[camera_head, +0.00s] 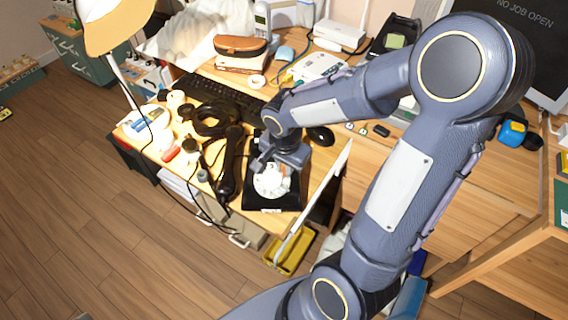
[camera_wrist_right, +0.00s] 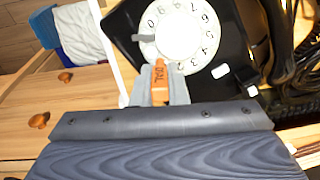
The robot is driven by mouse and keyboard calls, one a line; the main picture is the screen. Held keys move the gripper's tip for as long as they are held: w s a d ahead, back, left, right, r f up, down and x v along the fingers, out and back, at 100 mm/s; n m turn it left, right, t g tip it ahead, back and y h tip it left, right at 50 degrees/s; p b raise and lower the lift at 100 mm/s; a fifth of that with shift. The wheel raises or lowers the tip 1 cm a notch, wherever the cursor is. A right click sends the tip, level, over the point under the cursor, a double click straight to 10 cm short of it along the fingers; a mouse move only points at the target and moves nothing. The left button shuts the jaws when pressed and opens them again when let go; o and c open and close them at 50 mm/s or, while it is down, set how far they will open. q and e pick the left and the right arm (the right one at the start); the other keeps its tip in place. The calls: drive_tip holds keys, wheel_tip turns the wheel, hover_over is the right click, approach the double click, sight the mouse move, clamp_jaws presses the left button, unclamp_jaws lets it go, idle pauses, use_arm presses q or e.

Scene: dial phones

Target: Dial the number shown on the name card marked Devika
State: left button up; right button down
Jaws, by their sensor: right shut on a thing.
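A black rotary phone (camera_head: 252,198) stands at the table's front edge, its white dial (camera_head: 272,183) facing up. The dial also fills the top of the right wrist view (camera_wrist_right: 182,38), with its digits and a grey finger stop (camera_wrist_right: 143,38). My right gripper (camera_head: 279,160) is over the dial's far side. In the wrist view its fingers (camera_wrist_right: 159,88) are shut on an orange-brown stick marked DIAL (camera_wrist_right: 159,75). The stick's tip is at the dial's edge; I cannot tell whether it touches. No card marked Devika can be read. My left gripper is not in view.
A black handset (camera_head: 230,165) lies left of the phone, with coiled cord near it. A keyboard (camera_head: 222,94) and a mouse (camera_head: 321,135) are behind. A lamp (camera_head: 107,25) stands at the left. A yellow bin (camera_head: 290,252) is below the table edge.

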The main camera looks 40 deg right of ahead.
drive_tip(key=shift+s+a+f+b, duration=0.15)
drive_tip(key=shift+s+f+b, duration=0.05)
drive_tip(key=shift+s+b, duration=0.15)
drive_tip(key=shift+s+a, duration=0.1)
drive_tip(key=shift+s, duration=0.05)
drive_tip(key=shift+f, duration=0.1)
